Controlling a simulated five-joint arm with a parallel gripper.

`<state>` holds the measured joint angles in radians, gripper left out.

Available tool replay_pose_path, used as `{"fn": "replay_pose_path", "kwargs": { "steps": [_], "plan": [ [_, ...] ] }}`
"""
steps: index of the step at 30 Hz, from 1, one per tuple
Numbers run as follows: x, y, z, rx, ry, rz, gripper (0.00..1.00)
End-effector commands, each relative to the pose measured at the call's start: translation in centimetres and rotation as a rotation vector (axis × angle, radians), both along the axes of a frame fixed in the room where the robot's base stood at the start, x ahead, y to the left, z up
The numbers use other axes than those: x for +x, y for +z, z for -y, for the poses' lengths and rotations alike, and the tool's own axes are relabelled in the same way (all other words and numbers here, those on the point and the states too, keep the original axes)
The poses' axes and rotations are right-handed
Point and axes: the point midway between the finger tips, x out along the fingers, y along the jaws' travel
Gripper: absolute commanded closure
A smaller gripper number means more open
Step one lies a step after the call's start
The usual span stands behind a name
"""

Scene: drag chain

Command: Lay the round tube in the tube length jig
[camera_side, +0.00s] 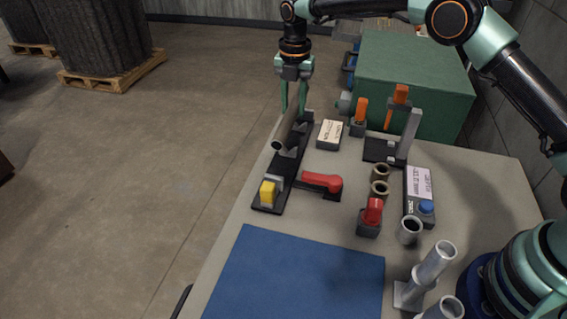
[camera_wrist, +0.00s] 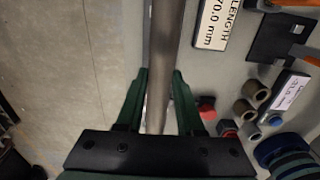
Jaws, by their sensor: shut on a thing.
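My gripper (camera_side: 299,106) is shut on the round tube (camera_side: 285,134), a grey metal tube with an open near end. In the wrist view the green fingers of my gripper (camera_wrist: 160,76) stand on either side of the tube (camera_wrist: 166,40). In the side view the tube lies along and over the far part of the tube length jig (camera_side: 291,168), a long black base with a yellow block (camera_side: 268,191) at its near end. I cannot tell whether the tube touches the jig or is slightly above it. The jig's far end is hidden behind the tube and gripper.
A red-handled clamp (camera_side: 322,182) juts from the jig's right side. A label block (camera_side: 329,134), orange-handled tools (camera_side: 360,112), short rings (camera_side: 380,188) and a blue-button box (camera_side: 420,197) stand to the right. A blue mat (camera_side: 298,275) lies clear in front. The table's left edge is close to the jig.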

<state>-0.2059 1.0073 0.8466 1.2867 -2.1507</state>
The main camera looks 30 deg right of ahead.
Motion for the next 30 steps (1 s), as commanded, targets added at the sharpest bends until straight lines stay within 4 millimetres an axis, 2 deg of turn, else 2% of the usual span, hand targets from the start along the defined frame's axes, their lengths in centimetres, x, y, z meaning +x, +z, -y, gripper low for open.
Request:
{"fn": "replay_pose_path", "kwargs": {
  "steps": [15, 30],
  "plan": [
    [0.0, -3.9, 0.0, 0.0, 0.0, -0.001, 1.0],
    [0.0, -4.8, 0.0, 0.0, 0.0, 0.001, 1.0]
  ]
}}
